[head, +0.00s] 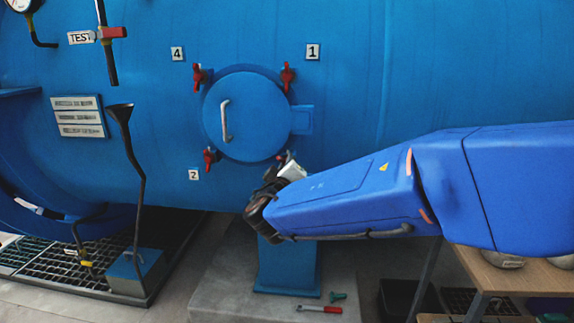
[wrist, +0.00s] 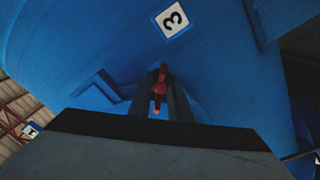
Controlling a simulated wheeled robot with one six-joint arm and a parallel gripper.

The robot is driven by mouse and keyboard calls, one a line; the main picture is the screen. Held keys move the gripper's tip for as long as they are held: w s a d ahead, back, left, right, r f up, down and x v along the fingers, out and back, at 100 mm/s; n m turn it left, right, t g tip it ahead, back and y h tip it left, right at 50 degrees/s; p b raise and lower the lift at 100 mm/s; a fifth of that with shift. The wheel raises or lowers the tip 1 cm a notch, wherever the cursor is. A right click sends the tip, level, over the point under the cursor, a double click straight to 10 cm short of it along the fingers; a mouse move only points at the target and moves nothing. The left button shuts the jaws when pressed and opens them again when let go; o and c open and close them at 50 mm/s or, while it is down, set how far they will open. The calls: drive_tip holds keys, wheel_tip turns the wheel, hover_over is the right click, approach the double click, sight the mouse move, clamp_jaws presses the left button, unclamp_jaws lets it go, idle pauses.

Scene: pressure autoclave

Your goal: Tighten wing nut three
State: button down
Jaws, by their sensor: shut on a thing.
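Wing nut three is the red wing nut (wrist: 160,88) below the "3" label (wrist: 172,18) in the wrist view. My gripper (wrist: 161,100) is shut on it, with one dark finger on each side. In the head view my arm covers most of this spot and the "3" label; only a bit of red shows at the lower right of the round hatch door (head: 245,115). The other red wing nuts stand around the door: one by label 1 (head: 288,77), one by label 4 (head: 197,77) and one by label 2 (head: 210,158).
The hatch has a pale handle (head: 225,121) and a hinge block (head: 302,120) on its right. A funnel on a pipe (head: 122,112) stands to the left. A red-handled tool (head: 320,309) and a green item (head: 338,297) lie on the floor slab. A wooden table (head: 520,275) is at right.

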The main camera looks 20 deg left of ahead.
drive_tip(key=m, duration=0.4)
drive_tip(key=shift+f+m, duration=0.1)
drive_tip(key=shift+m, duration=0.2)
drive_tip(key=m, duration=0.4)
drive_tip(key=shift+m, duration=0.4)
drive_tip(key=c, duration=1.6)
unclamp_jaws()
drive_tip(key=shift+c, duration=0.2)
drive_tip(key=shift+s, duration=0.1)
drive_tip(key=v, duration=1.7)
drive_tip(key=shift+s, duration=0.15)
